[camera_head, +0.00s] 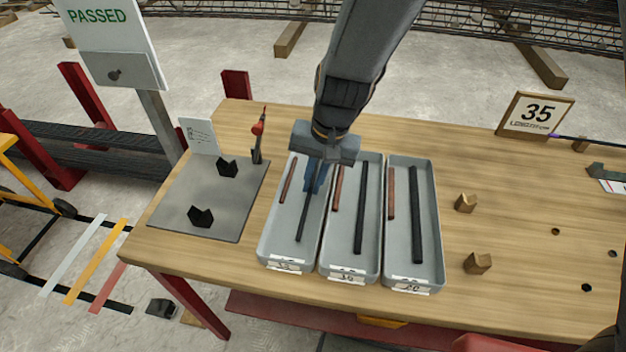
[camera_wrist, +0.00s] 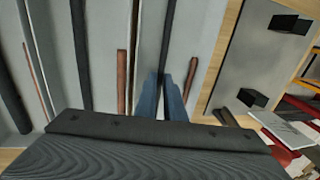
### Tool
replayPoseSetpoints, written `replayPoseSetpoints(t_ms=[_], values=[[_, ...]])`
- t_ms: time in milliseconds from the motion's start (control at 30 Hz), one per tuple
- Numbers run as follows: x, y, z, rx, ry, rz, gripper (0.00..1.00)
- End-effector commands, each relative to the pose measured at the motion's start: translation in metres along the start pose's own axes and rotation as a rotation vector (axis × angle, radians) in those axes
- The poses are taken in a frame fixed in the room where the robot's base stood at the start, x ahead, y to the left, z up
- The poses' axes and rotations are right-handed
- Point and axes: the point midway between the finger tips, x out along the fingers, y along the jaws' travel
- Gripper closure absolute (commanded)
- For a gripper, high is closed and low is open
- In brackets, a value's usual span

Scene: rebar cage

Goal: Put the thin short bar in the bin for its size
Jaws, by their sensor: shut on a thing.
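My gripper (camera_head: 313,186) is low over the left grey bin (camera_head: 268,237), its blue fingers shut on a thin dark bar (camera_head: 304,217). In the wrist view the bar (camera_wrist: 168,35) runs from the fingers (camera_wrist: 167,98) to the top edge. Its far end is hidden by my gripper. The bar lies tilted along the bin, and I cannot tell whether it touches the floor. A thin short reddish bar (camera_head: 289,180) lies in the same bin, left of my gripper. The middle bin (camera_head: 326,254) and right bin (camera_head: 435,240) stand alongside, with small size labels in front.
The middle bin holds a reddish bar (camera_head: 337,189) and a dark bar (camera_head: 361,208). The right bin holds a thicker reddish bar (camera_head: 391,193) and dark bar (camera_head: 415,215). A grey plate (camera_head: 210,190) with black blocks is left. Wooden blocks (camera_head: 478,263) stand right.

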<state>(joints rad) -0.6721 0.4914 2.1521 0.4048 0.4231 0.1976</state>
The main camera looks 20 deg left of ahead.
Motion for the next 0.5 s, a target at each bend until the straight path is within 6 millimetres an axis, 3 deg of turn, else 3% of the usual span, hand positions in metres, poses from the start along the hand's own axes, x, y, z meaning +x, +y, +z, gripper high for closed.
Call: replayPoseSetpoints(t_ms=[400, 433, 500], values=[[0.0092, 0.0017, 0.0000, 0.000, 0.000, 0.000, 1.00], [0.0093, 0.0018, 0.0002, 0.000, 0.000, 0.000, 0.88], [0.0091, 0.0018, 0.0001, 0.000, 0.000, 0.000, 0.76]])
